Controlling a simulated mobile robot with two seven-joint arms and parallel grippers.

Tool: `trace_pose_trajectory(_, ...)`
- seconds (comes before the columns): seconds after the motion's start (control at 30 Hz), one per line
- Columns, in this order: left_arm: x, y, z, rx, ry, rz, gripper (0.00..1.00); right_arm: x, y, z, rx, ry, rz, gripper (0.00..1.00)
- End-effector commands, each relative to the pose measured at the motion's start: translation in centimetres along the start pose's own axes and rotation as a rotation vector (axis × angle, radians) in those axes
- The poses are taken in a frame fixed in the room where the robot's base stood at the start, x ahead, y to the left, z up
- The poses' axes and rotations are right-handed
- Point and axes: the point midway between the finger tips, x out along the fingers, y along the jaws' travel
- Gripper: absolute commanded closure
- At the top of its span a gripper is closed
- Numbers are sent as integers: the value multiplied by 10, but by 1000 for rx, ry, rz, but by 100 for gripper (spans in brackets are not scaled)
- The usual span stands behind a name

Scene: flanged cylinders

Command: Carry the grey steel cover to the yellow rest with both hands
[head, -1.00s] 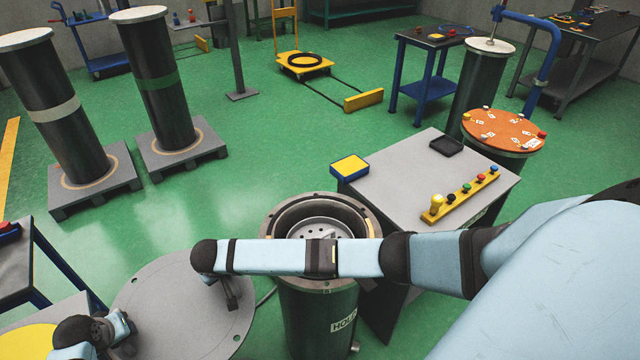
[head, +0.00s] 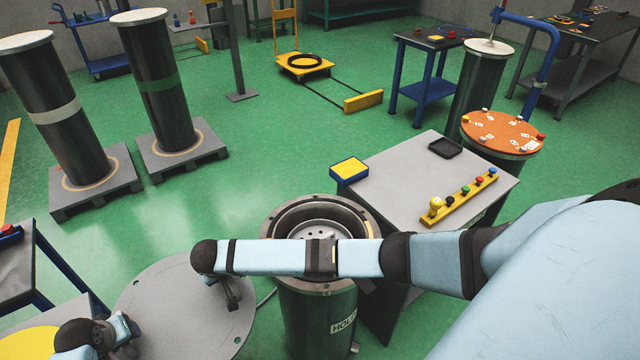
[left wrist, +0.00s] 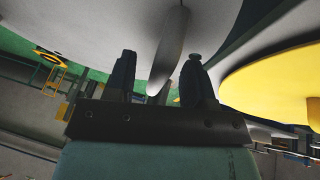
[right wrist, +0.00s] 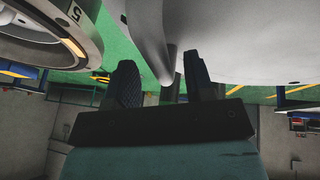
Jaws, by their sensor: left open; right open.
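The grey steel cover (head: 180,308) is a wide flat disc at the lower left of the head view, left of the open cylinder. What bears it is hidden. The yellow rest (head: 30,342) shows partly in the bottom left corner, and as a yellow disc in the left wrist view (left wrist: 285,85). My left gripper (head: 132,340) is open at the cover's left side; its fingers (left wrist: 161,57) stand either side of a grey handle (left wrist: 170,40). My right gripper (head: 233,300) is open at the cover's right side, its fingers (right wrist: 160,60) either side of another handle (right wrist: 150,35). Contact cannot be told.
The open flanged cylinder (head: 318,312) stands right of the cover, under my right arm. A grey table (head: 400,180) with a yellow button bar (head: 460,198) is behind it. A blue-framed table (head: 15,265) is at left.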

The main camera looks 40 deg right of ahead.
Motion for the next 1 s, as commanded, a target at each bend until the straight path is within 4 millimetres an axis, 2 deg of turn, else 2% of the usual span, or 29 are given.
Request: trace_pose_trajectory(1.0,-41,0,-1,0,0,-1,51,-49,10,-20,0,0,0,51)
